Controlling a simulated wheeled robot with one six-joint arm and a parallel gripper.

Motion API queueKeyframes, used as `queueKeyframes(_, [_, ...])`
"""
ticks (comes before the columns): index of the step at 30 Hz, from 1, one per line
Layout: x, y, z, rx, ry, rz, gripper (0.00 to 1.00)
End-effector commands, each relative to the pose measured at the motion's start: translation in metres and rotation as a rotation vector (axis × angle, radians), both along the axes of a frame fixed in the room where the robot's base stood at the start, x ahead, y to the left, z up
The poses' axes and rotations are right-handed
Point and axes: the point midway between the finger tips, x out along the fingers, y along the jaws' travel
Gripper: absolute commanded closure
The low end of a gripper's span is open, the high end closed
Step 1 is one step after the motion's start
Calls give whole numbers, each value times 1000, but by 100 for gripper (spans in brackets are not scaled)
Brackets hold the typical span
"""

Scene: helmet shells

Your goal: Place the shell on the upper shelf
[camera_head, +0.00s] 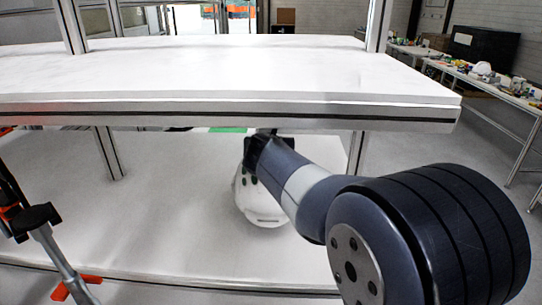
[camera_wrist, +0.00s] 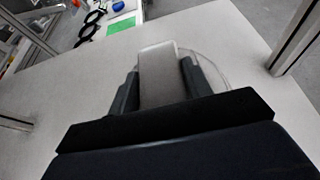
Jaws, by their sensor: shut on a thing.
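The white shell (camera_head: 258,205) is at the lower shelf (camera_head: 140,220), below the front edge of the upper shelf (camera_head: 210,75). My gripper (camera_head: 262,143) reaches in under the upper shelf and is shut on the shell's upper part. In the wrist view, the two fingers of my gripper (camera_wrist: 158,85) stand on either side of a pale part of the shell (camera_wrist: 158,65), with its rounded clear-looking edge to the right. I cannot tell whether the shell touches the lower shelf. The upper shelf's top is bare.
Metal posts (camera_head: 108,152) stand between the shelves, and another post (camera_wrist: 298,38) is at the right in the wrist view. A green patch (camera_wrist: 121,25) lies beyond the shell. A long table (camera_head: 490,85) with clutter is at the far right.

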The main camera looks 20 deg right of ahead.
Motion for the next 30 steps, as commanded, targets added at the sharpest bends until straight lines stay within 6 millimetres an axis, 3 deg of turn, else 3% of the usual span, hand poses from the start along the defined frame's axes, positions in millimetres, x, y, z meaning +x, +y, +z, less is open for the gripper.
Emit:
queueKeyframes(1, [0,0,-10,0,-2,1,100])
queueKeyframes(6, [0,0,-24,1,-3,0,100])
queueKeyframes(19, [0,0,-26,0,-2,1,100])
queueKeyframes(20, [0,0,-27,0,0,0,51])
queueKeyframes(27, [0,0,-26,0,0,0,32])
queueKeyframes(30, [0,0,-26,0,0,0,31])
